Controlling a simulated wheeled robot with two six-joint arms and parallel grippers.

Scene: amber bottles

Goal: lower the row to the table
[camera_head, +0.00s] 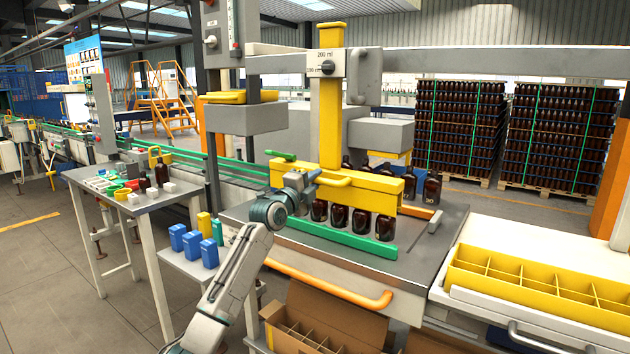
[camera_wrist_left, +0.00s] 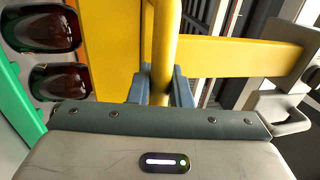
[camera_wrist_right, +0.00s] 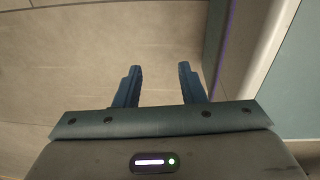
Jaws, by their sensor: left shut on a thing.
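A row of several amber bottles (camera_head: 362,220) hangs under the yellow beam (camera_head: 360,192) of the lifting head. A green strip (camera_head: 335,240) lies in front of their bases, so I cannot tell whether they touch the metal table (camera_head: 440,248). My left gripper (camera_head: 305,180) is shut on the yellow handle (camera_head: 332,182) at the front of the beam. In the left wrist view the handle (camera_wrist_left: 165,45) runs between the fingers, with two bottles (camera_wrist_left: 50,82) at the left. My right gripper (camera_wrist_right: 160,75) is open and empty above a grey floor.
More amber bottles (camera_head: 432,188) stand behind the beam's right end. A yellow divided crate (camera_head: 540,283) is at the right. An orange bar (camera_head: 330,286) runs along the table's front, above a cardboard box (camera_head: 325,318). Blue blocks (camera_head: 192,243) sit on a side table.

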